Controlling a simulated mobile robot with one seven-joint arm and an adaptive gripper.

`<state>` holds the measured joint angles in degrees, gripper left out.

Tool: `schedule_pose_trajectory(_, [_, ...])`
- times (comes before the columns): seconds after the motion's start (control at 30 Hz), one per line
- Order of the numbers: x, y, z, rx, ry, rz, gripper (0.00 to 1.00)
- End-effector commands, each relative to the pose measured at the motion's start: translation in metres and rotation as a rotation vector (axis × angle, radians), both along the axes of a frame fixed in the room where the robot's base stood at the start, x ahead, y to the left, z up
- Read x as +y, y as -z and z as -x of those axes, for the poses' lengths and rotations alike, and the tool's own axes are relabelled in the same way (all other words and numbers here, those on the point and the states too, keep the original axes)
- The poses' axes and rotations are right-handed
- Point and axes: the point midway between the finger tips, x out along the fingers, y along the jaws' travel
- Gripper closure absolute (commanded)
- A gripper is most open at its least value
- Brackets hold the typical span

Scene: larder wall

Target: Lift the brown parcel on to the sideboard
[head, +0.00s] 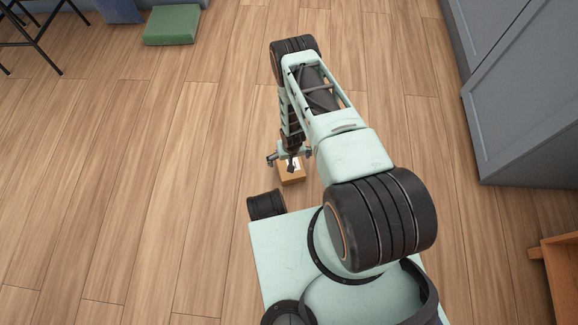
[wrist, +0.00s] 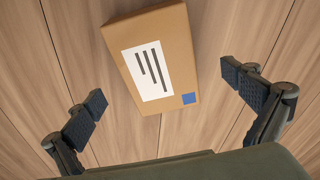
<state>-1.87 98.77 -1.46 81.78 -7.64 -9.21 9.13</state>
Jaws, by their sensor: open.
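The brown parcel (head: 293,175) lies on the wooden floor just in front of my base, partly hidden under my gripper in the head view. In the wrist view the parcel (wrist: 178,32) shows a white label with dark lines and a small blue square. My gripper (head: 291,164) points down above the parcel. In the wrist view the gripper's two dark fingers (wrist: 167,103) are spread wide apart, with the parcel between and beyond them, not touching either. I cannot make out which piece of furniture is the sideboard.
Grey-blue cabinets (head: 525,95) stand at the right. A wooden piece of furniture (head: 556,270) is at the lower right edge. A green box-like block (head: 172,25) and dark stool legs (head: 40,35) are at the upper left. The floor (head: 130,190) on the left is clear.

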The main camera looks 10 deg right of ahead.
Motion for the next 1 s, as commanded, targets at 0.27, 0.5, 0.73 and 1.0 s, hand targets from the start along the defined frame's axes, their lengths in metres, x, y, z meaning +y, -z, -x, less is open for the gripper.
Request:
schedule_pose_trajectory(0.27, [-0.003, 0.029, -0.006, 0.0, 0.002, 0.0, 0.0])
schedule_pose_trajectory(0.5, [-0.003, 0.055, -0.011, 0.001, 0.001, 0.0, 0.0])
schedule_pose_trajectory(0.73, [-0.003, 0.055, -0.012, 0.0, 0.001, 0.0, 0.0])
schedule_pose_trajectory(1.0, [-0.003, 0.055, -0.012, 0.0, 0.001, 0.0, 0.24])
